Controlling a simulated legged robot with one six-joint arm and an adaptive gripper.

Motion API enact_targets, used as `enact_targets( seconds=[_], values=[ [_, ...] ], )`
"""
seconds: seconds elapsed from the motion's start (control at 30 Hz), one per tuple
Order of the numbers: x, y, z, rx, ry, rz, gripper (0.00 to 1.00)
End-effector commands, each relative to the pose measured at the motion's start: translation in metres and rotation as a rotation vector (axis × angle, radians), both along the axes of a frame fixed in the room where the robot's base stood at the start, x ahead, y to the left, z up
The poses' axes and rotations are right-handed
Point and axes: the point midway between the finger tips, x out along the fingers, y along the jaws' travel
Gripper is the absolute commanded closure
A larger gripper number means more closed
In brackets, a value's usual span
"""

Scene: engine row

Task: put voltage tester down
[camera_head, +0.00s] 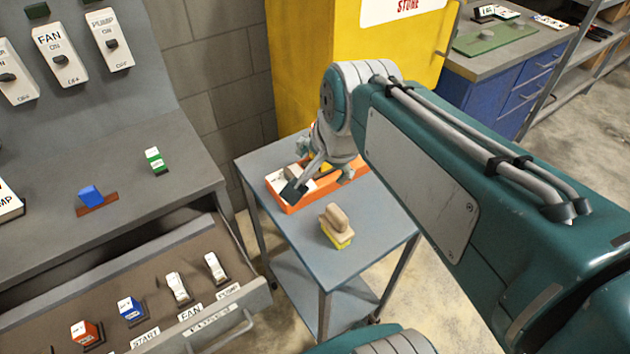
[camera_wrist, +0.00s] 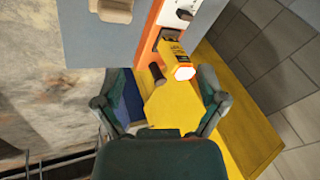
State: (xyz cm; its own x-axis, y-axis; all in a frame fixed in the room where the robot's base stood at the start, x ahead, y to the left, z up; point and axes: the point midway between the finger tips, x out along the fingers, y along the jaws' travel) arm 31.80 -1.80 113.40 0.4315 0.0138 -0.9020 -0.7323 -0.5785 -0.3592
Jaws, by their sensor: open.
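The voltage tester appears to be the yellow block (camera_wrist: 171,52) with a bright, red-edged end in the wrist view. It is at the orange tray (camera_head: 290,208), which stands on the grey cart; the tray's edge also shows in the wrist view (camera_wrist: 150,38). A dark stub (camera_wrist: 157,73) is beside the yellow block. My gripper (camera_wrist: 162,103) is open, its fingers wide apart with nothing clasped between them. In the head view my gripper (camera_head: 318,178) is over the tray and hides part of its contents.
A wooden-handled block with a yellow base (camera_head: 337,226) sits on the grey cart top (camera_head: 378,226) near the tray. A yellow cabinet (camera_head: 310,60) stands close behind. An open drawer (camera_head: 160,285) with several switches is at left. The cart's front right is clear.

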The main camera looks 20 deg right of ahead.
Motion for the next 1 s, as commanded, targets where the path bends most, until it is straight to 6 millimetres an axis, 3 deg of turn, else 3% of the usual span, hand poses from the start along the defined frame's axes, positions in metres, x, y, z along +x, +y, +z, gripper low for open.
enact_targets(
  seconds=[0.5,1.0],
  values=[
    [-0.063,0.018,-0.026,-0.399,-0.046,0.764,0.09],
    [-0.068,0.019,-0.029,-0.444,-0.048,0.847,0.09]
  ],
)
